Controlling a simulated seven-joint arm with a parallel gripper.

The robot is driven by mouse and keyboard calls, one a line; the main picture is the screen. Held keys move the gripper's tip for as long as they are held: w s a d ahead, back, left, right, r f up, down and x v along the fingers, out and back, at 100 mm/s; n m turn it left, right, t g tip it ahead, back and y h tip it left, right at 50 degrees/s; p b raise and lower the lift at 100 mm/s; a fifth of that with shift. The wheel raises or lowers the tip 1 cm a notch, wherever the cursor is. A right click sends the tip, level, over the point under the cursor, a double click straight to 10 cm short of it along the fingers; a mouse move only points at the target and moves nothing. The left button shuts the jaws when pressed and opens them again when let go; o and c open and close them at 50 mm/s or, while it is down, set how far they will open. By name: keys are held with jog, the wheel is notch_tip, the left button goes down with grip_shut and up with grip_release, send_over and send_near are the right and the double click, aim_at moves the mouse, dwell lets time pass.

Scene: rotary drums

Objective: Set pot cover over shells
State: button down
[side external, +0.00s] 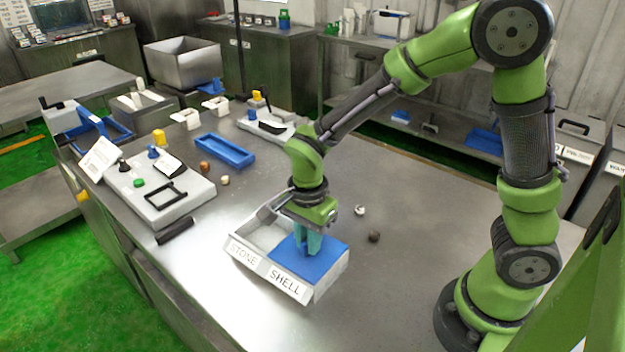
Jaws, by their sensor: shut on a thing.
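A white two-compartment box (240,251) stands near the table's front edge, its front labelled STONE on the left and SHELL on the right. A flat blue cover (325,256) lies over the SHELL compartment and hides what is inside. The STONE compartment is uncovered; its inside is only partly visible. My gripper (308,252) points down over the box, its fingers shut at the middle of the blue cover. The grasped part is hidden by the fingers. I cannot tell whether the cover is fully seated on the rim. No pot is clearly identifiable.
A whitish lump (360,210) and a dark lump (374,236) lie on the metal table right of the box. A blue tray (224,151), small brown and pale pieces and a white control panel (160,195) are at left. The table's right side is clear.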

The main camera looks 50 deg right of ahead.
jog(key=c, duration=1.1)
grip_release()
notch_tip(320, 180, up, 17)
jog(key=n+t+y, duration=0.2)
jog(key=n+t, duration=0.2)
jog(key=n, duration=0.8)
send_over(320, 253)
jog(key=s+d, duration=0.2)
jog(key=s, duration=0.1)
jog(key=shift+s+d+r+n+t, duration=0.15)
jog(key=shift+s+d+n+t, duration=0.2)
jog(key=shift+s+d+t, duration=0.6)
jog(key=shift+s+d+r+n+t, duration=0.15)
jog(key=shift+s+d+n+t, duration=0.2)
jog(key=shift+s+d+t, duration=0.6)
